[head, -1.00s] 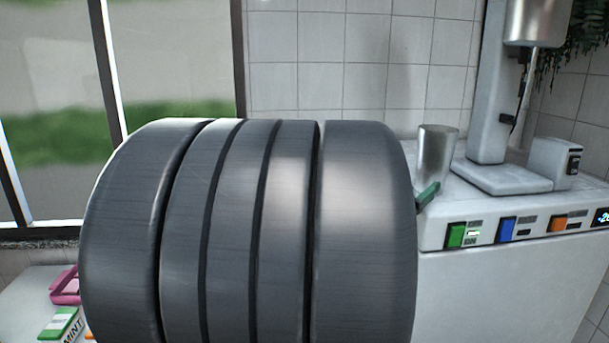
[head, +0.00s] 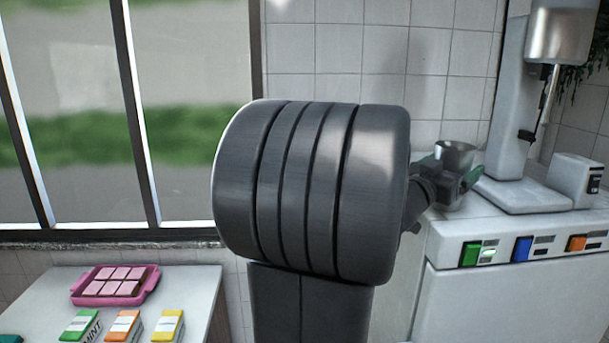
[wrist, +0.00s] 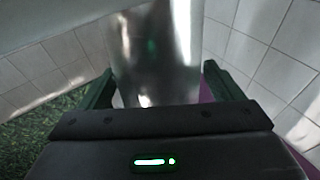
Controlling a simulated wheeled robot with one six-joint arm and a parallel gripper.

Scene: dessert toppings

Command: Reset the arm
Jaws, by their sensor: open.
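My gripper (head: 456,178) is at the right of the head view, partly hidden behind my own arm. In the wrist view, its two dark green fingers (wrist: 161,84) stand apart, one on each side of a shiny metal cup (wrist: 158,45). The cup also shows in the head view (head: 455,150), upright by the left end of the white machine counter. Its lower part is hidden by my gripper. I cannot tell whether a finger touches the cup.
The white counter (head: 540,250) carries coloured buttons and a tall mixer (head: 507,110). A table (head: 205,290) at the lower left holds a pink tray (head: 76,290) of pink squares and several small coloured boxes, including a yellow one (head: 168,326). A tiled wall and window stand behind.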

